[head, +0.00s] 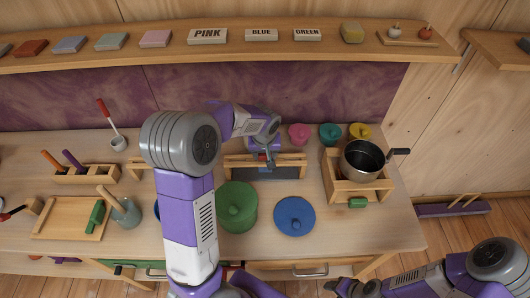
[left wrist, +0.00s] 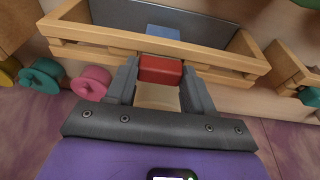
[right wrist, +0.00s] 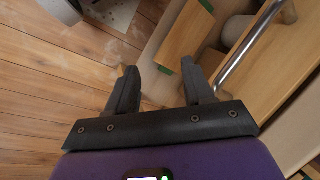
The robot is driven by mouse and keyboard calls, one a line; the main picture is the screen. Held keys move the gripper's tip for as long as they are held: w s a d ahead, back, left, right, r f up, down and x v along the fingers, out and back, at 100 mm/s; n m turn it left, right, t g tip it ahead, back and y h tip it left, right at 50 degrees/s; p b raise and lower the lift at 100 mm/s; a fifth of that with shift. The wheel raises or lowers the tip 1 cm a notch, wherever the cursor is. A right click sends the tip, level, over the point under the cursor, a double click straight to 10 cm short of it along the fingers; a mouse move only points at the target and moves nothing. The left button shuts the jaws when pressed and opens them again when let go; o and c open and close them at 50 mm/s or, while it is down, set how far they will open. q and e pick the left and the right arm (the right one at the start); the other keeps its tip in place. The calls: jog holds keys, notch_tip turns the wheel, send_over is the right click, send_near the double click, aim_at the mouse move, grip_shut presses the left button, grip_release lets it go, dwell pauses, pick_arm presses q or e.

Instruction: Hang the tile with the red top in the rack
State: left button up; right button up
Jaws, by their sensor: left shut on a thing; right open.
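The tile with the red top (left wrist: 160,69) is between the fingers of my left gripper (left wrist: 158,82), which is shut on it. Its pale body (left wrist: 157,96) shows below the red part in the left wrist view. The rack (left wrist: 90,32) is a wooden frame with a grey inside; the red top overlaps its near rail there, and I cannot tell whether they touch. In the head view my left gripper (head: 268,158) is over the rack (head: 235,161). A blue piece (left wrist: 163,32) shows inside the rack. My right gripper (right wrist: 160,78) is open and empty, above the floor near the bench edge.
Pink (head: 299,133), teal (head: 329,132) and yellow (head: 360,131) lidded pots stand right of the rack at the back. A metal pot (head: 362,158) sits on a wooden stand. A shelf (head: 180,54) runs above.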

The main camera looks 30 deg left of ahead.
pick_arm(q)
jog(key=shift+f, duration=0.1)
jog(key=o, duration=1)
jog(key=shift+o, duration=0.2)
jog(key=p+v, duration=0.1)
jog(key=v, duration=0.6)
jog(key=shift+r, duration=0.25)
jog(key=shift+d, duration=0.1)
